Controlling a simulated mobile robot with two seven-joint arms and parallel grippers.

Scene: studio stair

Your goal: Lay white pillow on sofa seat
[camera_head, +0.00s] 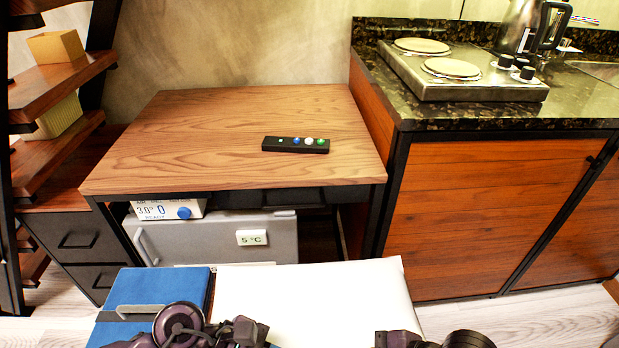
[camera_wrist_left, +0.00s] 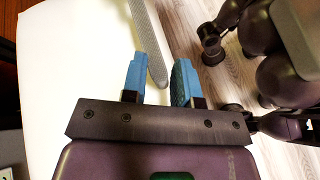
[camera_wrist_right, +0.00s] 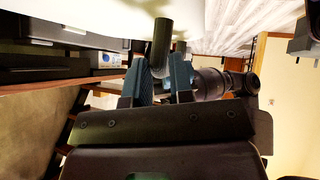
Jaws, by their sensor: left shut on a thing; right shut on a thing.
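My right gripper (camera_wrist_right: 162,75) is closed on a dark bar-like part under the white surface. In the head view both grippers are at the bottom edge and their fingertips are hidden. I cannot make out a sofa seat.
A wooden table (camera_head: 200,130) with a black remote (camera_head: 295,145) stands ahead, a small fridge (camera_head: 225,238) beneath it. A blue object with a grey handle (camera_head: 165,288) is left of the pillow. A kitchen counter (camera_head: 490,200) stands right, shelves (camera_head: 60,80) left. Some floor (camera_head: 520,322) is clear at lower right.

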